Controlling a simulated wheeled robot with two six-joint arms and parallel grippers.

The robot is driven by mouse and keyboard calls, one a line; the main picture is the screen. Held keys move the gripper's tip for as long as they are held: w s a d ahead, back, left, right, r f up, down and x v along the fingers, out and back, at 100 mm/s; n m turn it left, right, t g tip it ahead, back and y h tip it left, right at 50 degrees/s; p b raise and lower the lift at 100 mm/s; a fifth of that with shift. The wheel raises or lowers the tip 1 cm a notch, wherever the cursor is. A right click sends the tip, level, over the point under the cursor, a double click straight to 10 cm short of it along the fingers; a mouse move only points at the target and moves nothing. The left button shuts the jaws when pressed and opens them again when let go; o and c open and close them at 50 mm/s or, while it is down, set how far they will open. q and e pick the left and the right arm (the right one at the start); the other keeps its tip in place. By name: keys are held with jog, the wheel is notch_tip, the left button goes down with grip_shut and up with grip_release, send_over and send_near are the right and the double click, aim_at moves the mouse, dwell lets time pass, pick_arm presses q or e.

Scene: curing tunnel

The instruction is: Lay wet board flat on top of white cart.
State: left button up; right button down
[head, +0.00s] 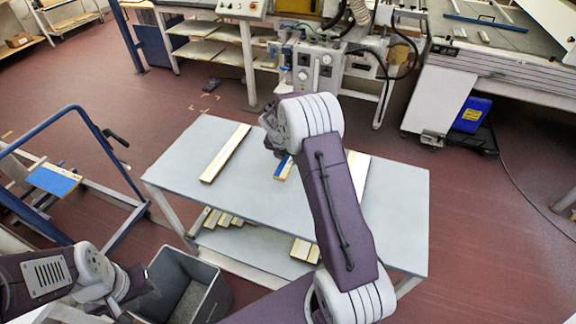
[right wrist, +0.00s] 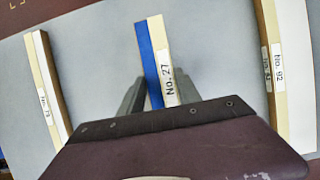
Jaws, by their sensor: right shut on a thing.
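The white cart (head: 235,205) has a pale grey top and stands in the middle of the head view. A narrow board with a blue strip and a label "No. 27" (right wrist: 160,62) is between the fingers of my right gripper (right wrist: 155,95) in the right wrist view. In the head view the blue end of this board (head: 283,168) shows over the cart top, partly hidden by my right arm. I cannot tell whether it touches the top. My right gripper is shut on it. My left gripper (head: 128,290) is at the lower left, away from the cart; its fingers are unclear.
A cream board (head: 226,153) lies left on the cart top, another (head: 359,175) right. Several boards (head: 222,218) lie on the lower shelf. A grey bin (head: 187,288) stands in front; a blue-framed trolley (head: 65,125) stands left. The cart's right end is bare.

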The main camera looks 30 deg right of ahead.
aim_at(287, 162)
notch_tip(287, 162, down, 4)
jog(key=c, duration=0.8)
grip_release()
jog(key=shift+c, duration=0.2)
jog(key=v, duration=1.2)
jog(key=s+a+f+m+g+y, duration=0.1)
jog(key=s+a+m, duration=0.5)
jog(key=s+m, duration=0.5)
jog(key=s+a+f+m+y, duration=0.2)
jog(key=s+a+m, duration=0.4)
jog(key=s+m, duration=0.5)
jog(key=m, duration=0.4)
jog(key=shift+s+m+g+y, duration=0.25)
jog(key=shift+m+g+y, duration=0.05)
jog(key=shift+g, duration=0.1)
